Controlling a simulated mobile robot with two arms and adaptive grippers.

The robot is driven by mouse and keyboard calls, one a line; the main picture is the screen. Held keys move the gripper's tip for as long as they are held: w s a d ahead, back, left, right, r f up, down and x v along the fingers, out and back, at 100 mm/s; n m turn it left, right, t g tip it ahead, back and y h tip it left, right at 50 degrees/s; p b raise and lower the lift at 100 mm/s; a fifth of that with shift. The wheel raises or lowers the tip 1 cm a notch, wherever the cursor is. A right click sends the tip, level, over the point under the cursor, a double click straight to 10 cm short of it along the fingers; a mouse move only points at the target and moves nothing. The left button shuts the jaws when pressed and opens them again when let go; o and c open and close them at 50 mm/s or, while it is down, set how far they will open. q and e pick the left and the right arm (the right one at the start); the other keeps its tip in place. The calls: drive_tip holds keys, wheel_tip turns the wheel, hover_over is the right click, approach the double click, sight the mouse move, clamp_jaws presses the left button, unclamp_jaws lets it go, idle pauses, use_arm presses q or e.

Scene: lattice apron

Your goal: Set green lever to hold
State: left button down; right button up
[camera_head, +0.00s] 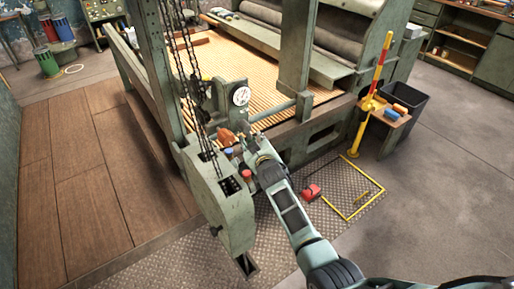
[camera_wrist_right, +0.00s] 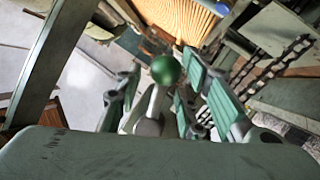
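The green lever shows in the right wrist view as a round green knob (camera_wrist_right: 166,69) on a pale metal stem. My right gripper (camera_wrist_right: 161,92) has its fingers spread, one on each side of the knob and stem, with gaps visible between. In the head view my right gripper (camera_head: 254,152) is at the green machine's control housing (camera_head: 222,205), and the green knob is hidden or too small to make out there. A red knob (camera_head: 247,174) and a blue knob (camera_head: 228,151) show beside the gripper. My left gripper is not in view.
A round dial (camera_head: 241,96) and hanging chains (camera_head: 190,75) are close to the gripper. A red pedal-like part (camera_head: 311,192) sits on the tread-plate floor. A red and yellow post (camera_head: 372,90) stands right, beside a small wooden table (camera_head: 387,112) and a black bin (camera_head: 405,105).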

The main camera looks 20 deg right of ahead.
drive_tip(key=v, duration=1.1)
drive_tip(key=shift+s, duration=0.3)
drive_tip(key=s+f+g+b, duration=0.15)
drive_tip(key=s+f, duration=0.45)
drive_tip(key=f, duration=0.6)
drive_tip(key=s+f+g+y+b, duration=0.1)
drive_tip(key=s+f+g, duration=0.35)
drive_tip(key=f, duration=0.75)
drive_tip(key=s+f+g+b, duration=0.1)
drive_tip(key=s+f, duration=0.7)
drive_tip(key=f, duration=0.4)
drive_tip(key=s+d+f+m+g, duration=0.1)
drive_tip(key=s+f, duration=0.5)
drive_tip(key=s, duration=0.6)
drive_tip(key=s+d+f+m+g+b, duration=0.1)
drive_tip(key=s+d+f+g, duration=0.1)
drive_tip(key=s+f, duration=0.5)
drive_tip(key=s+d+f+m+g+b, duration=0.1)
drive_tip(key=s+f, duration=0.6)
drive_tip(key=s, duration=1.2)
drive_tip(key=d+g, duration=0.1)
drive_tip(key=g, duration=0.1)
drive_tip(key=shift+d+f+g, duration=0.25)
drive_tip(key=shift+d+g, duration=0.05)
drive_tip(key=shift+d, duration=0.05)
